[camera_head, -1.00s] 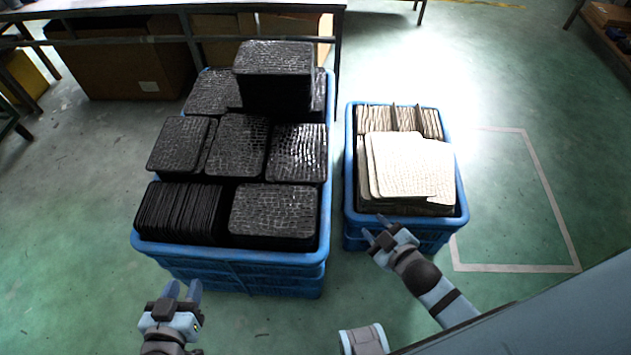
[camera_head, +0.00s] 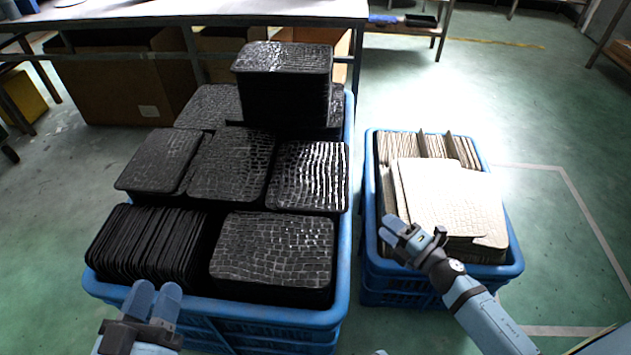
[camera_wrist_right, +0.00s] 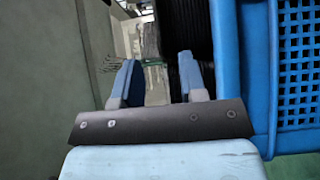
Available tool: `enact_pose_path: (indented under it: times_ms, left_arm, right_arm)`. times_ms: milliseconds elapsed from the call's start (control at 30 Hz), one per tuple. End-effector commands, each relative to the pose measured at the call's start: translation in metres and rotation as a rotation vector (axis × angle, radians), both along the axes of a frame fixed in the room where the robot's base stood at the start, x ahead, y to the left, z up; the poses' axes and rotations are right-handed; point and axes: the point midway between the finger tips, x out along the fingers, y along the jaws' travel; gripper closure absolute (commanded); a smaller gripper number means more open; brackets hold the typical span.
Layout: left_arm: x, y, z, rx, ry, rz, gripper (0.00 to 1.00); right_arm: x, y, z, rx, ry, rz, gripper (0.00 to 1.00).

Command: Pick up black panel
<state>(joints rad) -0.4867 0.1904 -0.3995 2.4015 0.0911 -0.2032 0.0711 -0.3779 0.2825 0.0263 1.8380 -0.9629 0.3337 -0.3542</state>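Black textured panels fill a large blue crate (camera_head: 330,314) in several stacks. The front right stack (camera_head: 274,247) lies flat, a row of panels stands on edge at front left (camera_head: 148,244), and a tall stack (camera_head: 284,62) rises at the back. My left gripper (camera_head: 154,290) is open and empty, in front of the upright row and over the crate's front rim in the picture. My right gripper (camera_head: 393,226) is at the smaller crate's left side. In the right wrist view its fingers (camera_wrist_right: 158,82) are apart with nothing clearly held; dark panel edges (camera_wrist_right: 190,40) show beyond them.
A smaller blue crate (camera_head: 515,262) on the right holds beige panels (camera_head: 452,200). A narrow gap separates the two crates. A table (camera_head: 200,10) with cardboard boxes (camera_head: 135,85) under it stands behind. Green floor (camera_head: 560,240) is open at the right.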

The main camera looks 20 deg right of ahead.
Motion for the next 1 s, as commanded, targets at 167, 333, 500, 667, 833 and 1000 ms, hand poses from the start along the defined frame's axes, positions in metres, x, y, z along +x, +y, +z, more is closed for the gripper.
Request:
enact_pose_path:
  times_ms: [167, 333, 500, 667, 833, 1000]
  left_arm:
    - [-0.001, -0.002, 0.006, -0.019, -0.029, -0.007, 0.62]
    - [-0.002, -0.003, 0.012, -0.034, -0.053, -0.013, 0.62]
    - [-0.002, -0.004, 0.014, -0.042, -0.062, -0.016, 0.62]
    - [-0.003, -0.005, 0.016, -0.053, -0.077, -0.020, 0.62]
    - [-0.003, -0.007, 0.014, -0.054, -0.074, -0.027, 0.62]
    - [-0.002, -0.007, 0.012, -0.051, -0.062, -0.029, 0.62]
  right_arm:
    - [0.034, 0.013, 0.002, 0.000, -0.004, 0.002, 0.62]
    - [0.061, 0.023, 0.001, 0.001, -0.002, 0.000, 0.62]
    - [0.073, 0.027, 0.002, 0.001, -0.001, 0.000, 0.62]
    - [0.090, 0.032, 0.004, 0.000, -0.002, 0.001, 0.62]
    - [0.114, 0.039, 0.007, 0.001, -0.002, 0.000, 0.62]
    - [0.123, 0.043, 0.007, 0.001, -0.001, -0.001, 0.62]
